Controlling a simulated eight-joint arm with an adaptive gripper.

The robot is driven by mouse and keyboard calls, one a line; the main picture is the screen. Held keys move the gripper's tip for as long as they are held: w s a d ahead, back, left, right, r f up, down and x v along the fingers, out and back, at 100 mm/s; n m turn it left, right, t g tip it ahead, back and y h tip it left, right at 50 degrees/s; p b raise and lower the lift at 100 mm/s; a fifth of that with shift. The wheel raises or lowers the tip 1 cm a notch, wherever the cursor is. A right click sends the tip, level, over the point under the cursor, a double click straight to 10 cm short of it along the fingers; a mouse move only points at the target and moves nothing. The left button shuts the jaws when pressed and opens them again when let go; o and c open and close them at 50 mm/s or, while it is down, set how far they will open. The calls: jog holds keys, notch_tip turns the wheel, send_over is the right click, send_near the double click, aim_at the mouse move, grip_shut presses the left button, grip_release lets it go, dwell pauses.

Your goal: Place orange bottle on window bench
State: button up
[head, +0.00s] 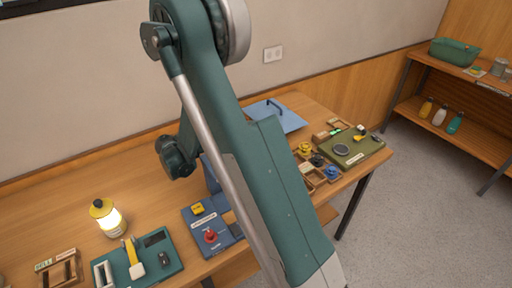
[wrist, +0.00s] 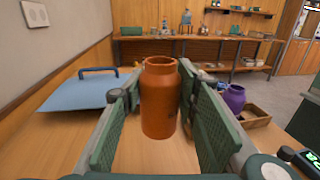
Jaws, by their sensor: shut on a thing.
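The orange bottle (wrist: 159,100) stands upright between the two green finger pads of my gripper (wrist: 158,88) in the wrist view. My gripper is shut on it. The bottle's base shows over the wooden bench top; whether it touches the wood I cannot tell. In the head view my arm hides the gripper and the bottle. A long wooden bench (head: 62,211) runs along the wall in the head view. No label shows which bench is the window bench.
A blue board with a handle (wrist: 80,91) lies left of the bottle. A purple jar (wrist: 234,97) and a wooden tray (wrist: 255,118) are to the right. A shelf unit (head: 455,118) with several goods stands across the floor.

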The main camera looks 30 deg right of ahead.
jog(key=shift+f+b, duration=0.6)
jog(key=shift+f, duration=2.2)
jog(key=shift+f+b, duration=0.5)
jog(key=shift+f, duration=1.4)
jog(key=shift+f, duration=0.15)
jog(key=o, duration=1)
jog(key=shift+o, duration=0.2)
jog(key=shift+r, duration=0.25)
jog(key=shift+w+a+p, duration=0.25)
jog(key=shift+a, duration=1)
jog(key=shift+w+a+p, duration=0.2)
jog(key=shift+w+a, duration=0.05)
jog(key=shift+a, duration=0.95)
jog(key=shift+w+a+p, duration=0.25)
jog(key=shift+a, duration=1)
jog(key=shift+f, duration=0.1)
